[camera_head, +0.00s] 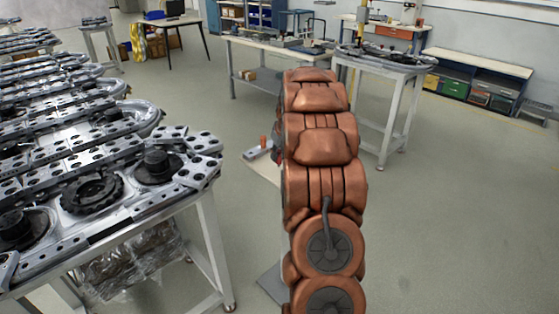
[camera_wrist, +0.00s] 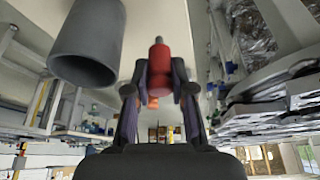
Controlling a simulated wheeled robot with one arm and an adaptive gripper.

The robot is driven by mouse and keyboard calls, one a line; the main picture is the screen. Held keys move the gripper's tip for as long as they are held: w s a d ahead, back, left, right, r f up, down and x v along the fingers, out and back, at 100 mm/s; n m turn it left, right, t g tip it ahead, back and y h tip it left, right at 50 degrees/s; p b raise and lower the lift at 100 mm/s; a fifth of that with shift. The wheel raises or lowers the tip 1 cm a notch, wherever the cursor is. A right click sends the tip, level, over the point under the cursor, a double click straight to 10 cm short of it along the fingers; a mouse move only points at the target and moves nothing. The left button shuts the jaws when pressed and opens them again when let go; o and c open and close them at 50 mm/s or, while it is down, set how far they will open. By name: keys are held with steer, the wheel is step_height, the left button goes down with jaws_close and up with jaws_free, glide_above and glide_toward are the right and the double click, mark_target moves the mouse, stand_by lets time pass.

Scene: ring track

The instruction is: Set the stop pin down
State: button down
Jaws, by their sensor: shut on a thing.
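The stop pin (camera_wrist: 159,66) is a red cylinder with a thin grey tip. In the wrist view it sits between the fingers of my gripper (camera_wrist: 159,89), which is shut on it. The tip points toward the top of the picture. A pale surface lies behind the pin; I cannot tell whether they touch.
A large dark grey hollow cylinder (camera_wrist: 88,42) is close on the left in the wrist view. A long table with metal track parts (camera_head: 100,185) fills the left of the head view. A workbench (camera_head: 265,45) and a smaller table (camera_head: 385,62) stand behind. The floor at right is clear.

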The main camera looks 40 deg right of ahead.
mark_target(279, 162)
steer(key=shift+w+d, duration=0.1)
steer(key=shift+d, duration=0.1)
steer(key=shift+f+p, duration=0.7)
steer(key=shift+f, duration=1.05)
steer(key=shift+f, duration=0.2)
steer(key=c, duration=1.3)
jaws_free()
steer(key=shift+o, duration=0.2)
steer(key=shift+r, duration=0.1)
